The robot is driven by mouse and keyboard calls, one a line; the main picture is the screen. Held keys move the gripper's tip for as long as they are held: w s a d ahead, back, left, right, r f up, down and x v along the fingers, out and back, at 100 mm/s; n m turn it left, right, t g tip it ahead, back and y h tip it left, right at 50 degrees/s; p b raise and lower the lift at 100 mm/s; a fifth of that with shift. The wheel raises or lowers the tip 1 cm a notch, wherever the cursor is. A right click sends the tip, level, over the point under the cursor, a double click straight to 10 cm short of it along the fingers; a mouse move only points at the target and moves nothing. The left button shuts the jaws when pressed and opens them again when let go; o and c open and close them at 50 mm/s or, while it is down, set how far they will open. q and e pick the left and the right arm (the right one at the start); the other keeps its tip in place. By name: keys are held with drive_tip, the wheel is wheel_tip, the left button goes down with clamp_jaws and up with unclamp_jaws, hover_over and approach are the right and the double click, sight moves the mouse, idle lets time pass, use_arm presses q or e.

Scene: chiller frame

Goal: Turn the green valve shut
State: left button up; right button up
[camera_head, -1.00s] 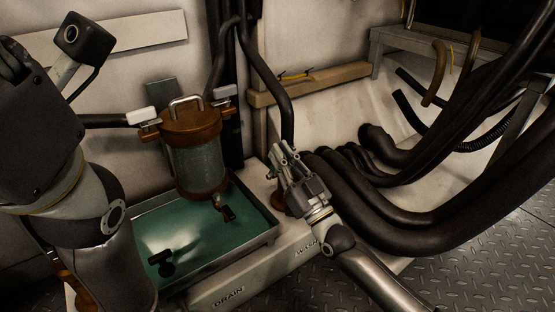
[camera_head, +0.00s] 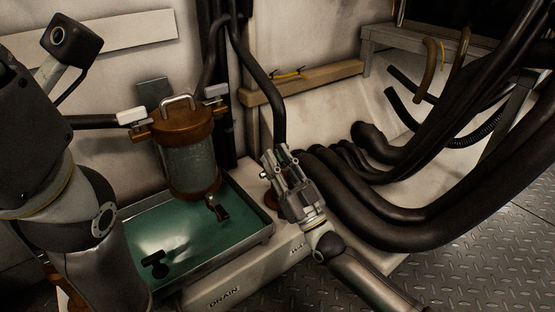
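I cannot make out a green valve in the head view. My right gripper (camera_head: 274,162) is over the pale ledge, right of the teal tray and in front of a black hose. Its fingers point up and away, and their gap is too unclear to judge. A small reddish-brown part (camera_head: 271,200) shows beside the gripper, mostly hidden by it. A black T-shaped handle (camera_head: 155,264) is in the tray. Another small dark handle (camera_head: 218,210) is below the glass canister. My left arm fills the left side; its gripper is not in view.
The glass canister (camera_head: 190,170) with a brown lid stands at the tray (camera_head: 188,240). Thick black hoses (camera_head: 400,228) crowd the right side. A wooden rail (camera_head: 302,83) runs along the back wall.

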drive_tip(key=shift+o, duration=0.3)
drive_tip(key=v, duration=1.2)
